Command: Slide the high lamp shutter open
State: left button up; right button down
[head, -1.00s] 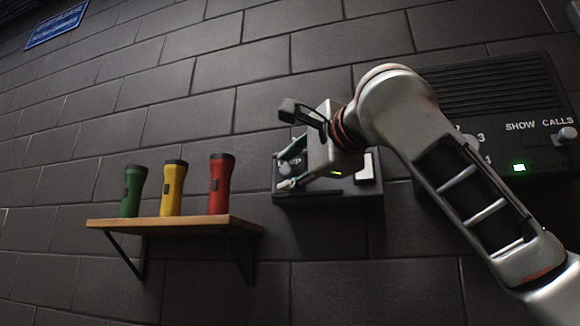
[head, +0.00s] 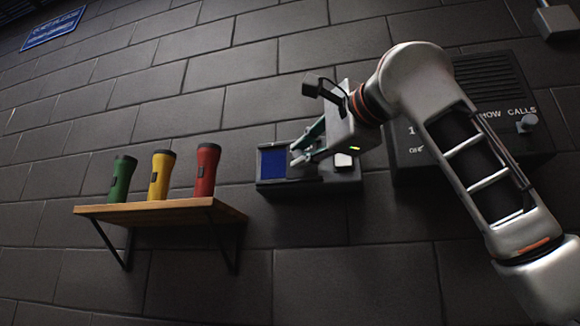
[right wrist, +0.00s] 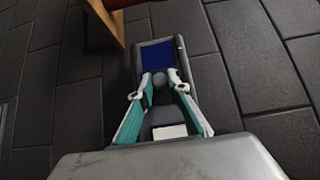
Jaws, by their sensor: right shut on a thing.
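The lamp box (head: 342,182) is a dark unit on the brick wall. A blue panel (head: 272,163) shows uncovered at its left end. It also shows in the right wrist view (right wrist: 157,55), at the far end of the box. My right gripper (head: 302,156) is at the box, just right of the blue panel, with its fingers shut on a small round dark knob (right wrist: 185,84) of the shutter. The fingers and hand hide much of the shutter. A pale block (right wrist: 169,131) shows below the knob in the right wrist view. My left gripper is not in view.
A dark call panel (head: 410,150) with a knob is at right, partly behind my arm. A blue sign (head: 53,29) hangs at upper left.

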dwell(0.3)
jog(key=c, duration=1.9)
grip_release()
jog(key=shift+d, duration=0.1)
jog(key=shift+s+d, duration=0.1)
jog(key=v, duration=1.2)
